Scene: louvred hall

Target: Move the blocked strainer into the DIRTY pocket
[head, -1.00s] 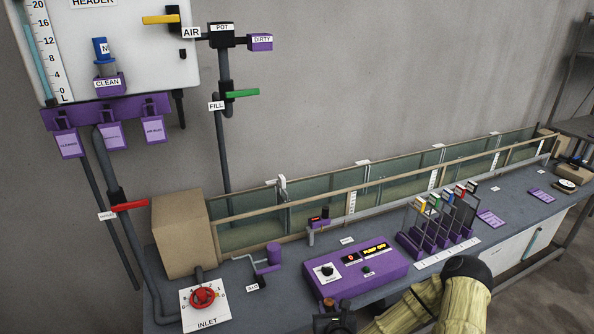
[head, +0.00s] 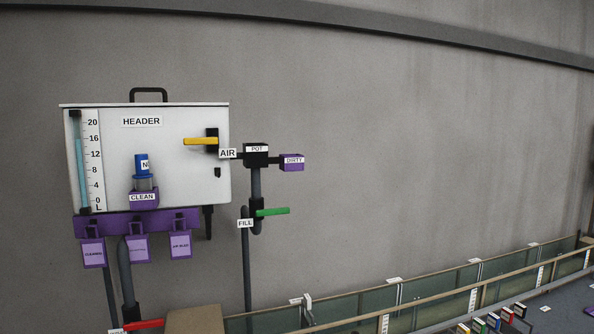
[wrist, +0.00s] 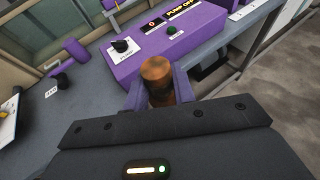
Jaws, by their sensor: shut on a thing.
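The blocked strainer appears to be the brown, copper-coloured cylinder (wrist: 157,72) in the wrist view. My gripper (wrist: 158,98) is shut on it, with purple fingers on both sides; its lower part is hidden. It is held near the front of the purple pump box. The purple DIRTY pocket (head: 292,165) is on the wall in the head view, right of the black POT (head: 256,158). The purple CLEAN pocket (head: 143,202) on the header tank holds a blue-topped strainer (head: 142,166). My gripper is outside the head view.
The white header tank (head: 100,180) carries a yellow AIR lever (head: 200,141). A green FILL lever (head: 273,211) sticks out below the pot. The purple pump box (wrist: 190,30) stands on the bench in the wrist view. The wall right of the DIRTY pocket is clear.

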